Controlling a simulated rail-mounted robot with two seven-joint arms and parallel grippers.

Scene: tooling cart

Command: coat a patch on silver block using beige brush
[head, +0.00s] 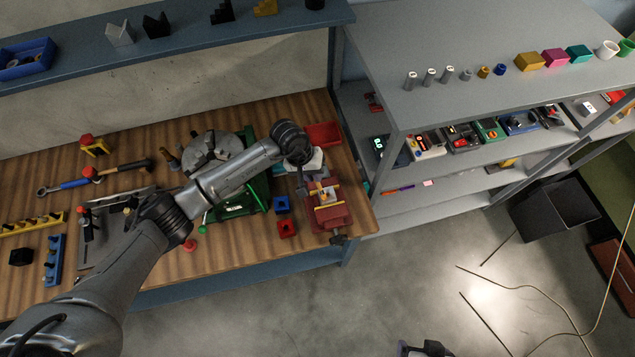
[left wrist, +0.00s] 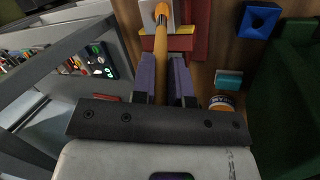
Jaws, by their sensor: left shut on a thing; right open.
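My left gripper (head: 304,178) is shut on the beige brush (left wrist: 160,62), whose tan handle runs forward between the fingers in the left wrist view. The brush's orange tip lies over the silver block (left wrist: 172,20), which looks pale there; touching or just above, I cannot tell. The block sits between yellow jaws of a red vise (left wrist: 199,40); the vise also shows in the head view (head: 331,216). Any coating on the block is too small to tell. My right gripper (head: 426,349) is only partly in view at the bottom edge, open, far from the vise.
A small jar with an orange label (left wrist: 222,103) and a teal block (left wrist: 229,78) are right of the fingers. Blue (head: 282,204) and red (head: 287,228) hollow blocks stand left of the vise. A grey shelf (head: 440,85) rises at right; a green machine (head: 257,188) stands left.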

